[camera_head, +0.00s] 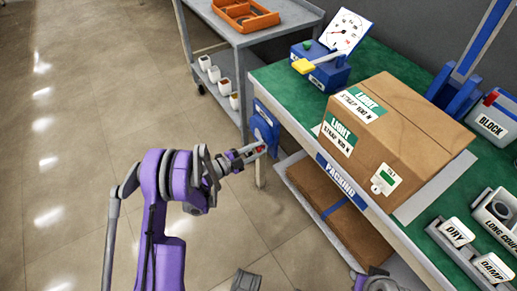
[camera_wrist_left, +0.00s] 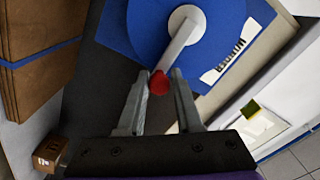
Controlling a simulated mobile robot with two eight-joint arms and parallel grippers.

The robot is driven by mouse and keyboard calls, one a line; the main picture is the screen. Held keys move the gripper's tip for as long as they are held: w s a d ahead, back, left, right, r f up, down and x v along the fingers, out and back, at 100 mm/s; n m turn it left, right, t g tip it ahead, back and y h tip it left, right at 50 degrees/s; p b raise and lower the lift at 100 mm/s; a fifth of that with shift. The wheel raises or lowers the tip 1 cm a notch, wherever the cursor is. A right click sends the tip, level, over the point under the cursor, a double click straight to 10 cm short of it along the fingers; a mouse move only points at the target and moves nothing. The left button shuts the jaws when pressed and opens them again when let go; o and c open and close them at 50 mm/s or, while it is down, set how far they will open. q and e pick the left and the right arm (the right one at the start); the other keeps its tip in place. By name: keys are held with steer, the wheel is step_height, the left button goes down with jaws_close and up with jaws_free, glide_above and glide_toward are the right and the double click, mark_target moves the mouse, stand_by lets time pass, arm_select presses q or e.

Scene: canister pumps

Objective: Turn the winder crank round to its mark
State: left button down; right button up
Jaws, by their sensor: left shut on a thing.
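The blue winder (camera_head: 265,124) is on the end of the green-topped packing bench. In the left wrist view it shows as a blue disc (camera_wrist_left: 150,25) with a grey hub, beside a white label reading WINDER (camera_wrist_left: 224,62). A light grey crank arm (camera_wrist_left: 177,42) runs from the hub down-left in that view to a red knob (camera_wrist_left: 158,82). My left gripper (camera_head: 262,148) has its two fingers on either side of the red knob and is shut on it. I cannot make out the mark on the winder.
A large cardboard box (camera_head: 400,125) stands on the bench. A blue device with a dial (camera_head: 345,32) is behind it. A grey trolley (camera_head: 245,38) with an orange tray (camera_head: 245,14) stands near the winder. Flat cardboard (camera_head: 335,205) lies on the shelf below. Floor at left is clear.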

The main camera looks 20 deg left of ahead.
arm_select(q)
steer(key=c, duration=0.9)
jaws_free()
steer(key=shift+w+a+f, duration=0.1)
steer(key=shift+a+f, duration=0.15)
steer(key=shift+o, duration=1.1)
steer(key=shift+s+a, duration=0.1)
steer(key=shift+s, duration=0.1)
steer(key=p+v, duration=0.1)
steer(key=v, duration=0.9)
steer(key=shift+s+a, duration=0.1)
